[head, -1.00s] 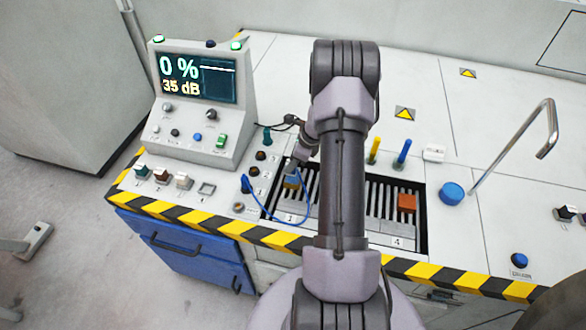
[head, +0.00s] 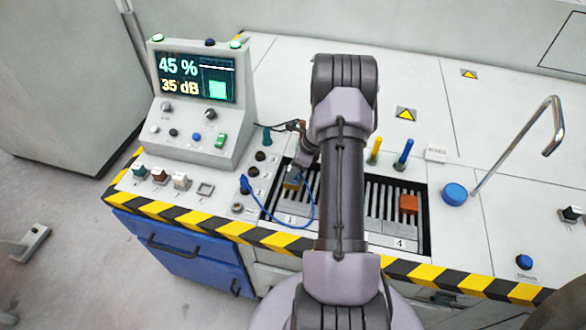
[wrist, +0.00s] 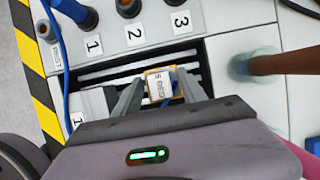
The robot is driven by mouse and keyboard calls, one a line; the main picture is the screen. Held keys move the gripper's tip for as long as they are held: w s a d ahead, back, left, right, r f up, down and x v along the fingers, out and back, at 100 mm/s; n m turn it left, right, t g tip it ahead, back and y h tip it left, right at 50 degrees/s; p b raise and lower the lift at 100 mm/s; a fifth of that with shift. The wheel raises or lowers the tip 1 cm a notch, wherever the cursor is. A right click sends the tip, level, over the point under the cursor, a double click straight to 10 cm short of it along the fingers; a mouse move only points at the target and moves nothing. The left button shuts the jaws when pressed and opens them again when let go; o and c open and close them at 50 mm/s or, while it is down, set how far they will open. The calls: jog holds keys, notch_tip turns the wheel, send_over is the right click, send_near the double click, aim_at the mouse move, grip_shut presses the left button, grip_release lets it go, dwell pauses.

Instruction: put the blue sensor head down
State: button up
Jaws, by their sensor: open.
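The sensor head on the blue cable (head: 313,205) is a small block with a yellow-orange edge (head: 291,184) at the left end of the slotted bay. In the wrist view its white printed label (wrist: 158,88) shows between the jaws. My gripper (wrist: 159,80) is open, with one finger on each side of the block. I cannot tell whether a finger still touches it. The blue cable runs from the plug (head: 245,185) beside the bay. The bay (head: 375,222) has dark slots and light bars. The block's underside is hidden.
A console screen (head: 197,77) reads 45 % and 35 dB. An orange block (head: 408,204) sits at the bay's right. Yellow (head: 375,150) and blue (head: 403,154) posts stand behind it. A bent metal rail (head: 525,145) rises at the right.

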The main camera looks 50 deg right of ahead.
jog(key=p+v, duration=0.5)
jog(key=v, duration=0.7)
jog(key=w+a+r+n, duration=0.2)
jog(key=a+r+n, duration=0.4)
jog(key=a+r, duration=0.4)
jog(key=w+a+r+n, duration=0.3)
jog(key=a+r+n, duration=0.2)
jog(key=a+r, duration=0.6)
jog(key=s+a+r+n+t, duration=0.1)
jog(key=s+a+r+n, duration=0.35)
jog(key=a, duration=0.35)
jog(key=s+a+r+n, duration=0.3)
jog(key=s+a+n, duration=0.15)
jog(key=a, duration=0.35)
jog(key=s+a+f+n+b, duration=0.4)
jog(key=s+a+n, duration=0.1)
jog(key=s, duration=0.4)
jog(key=shift+n+t+b, duration=0.3)
jog(key=shift+n+t, duration=0.1)
jog(key=shift+n, duration=0.2)
jog(key=shift+f, duration=0.1)
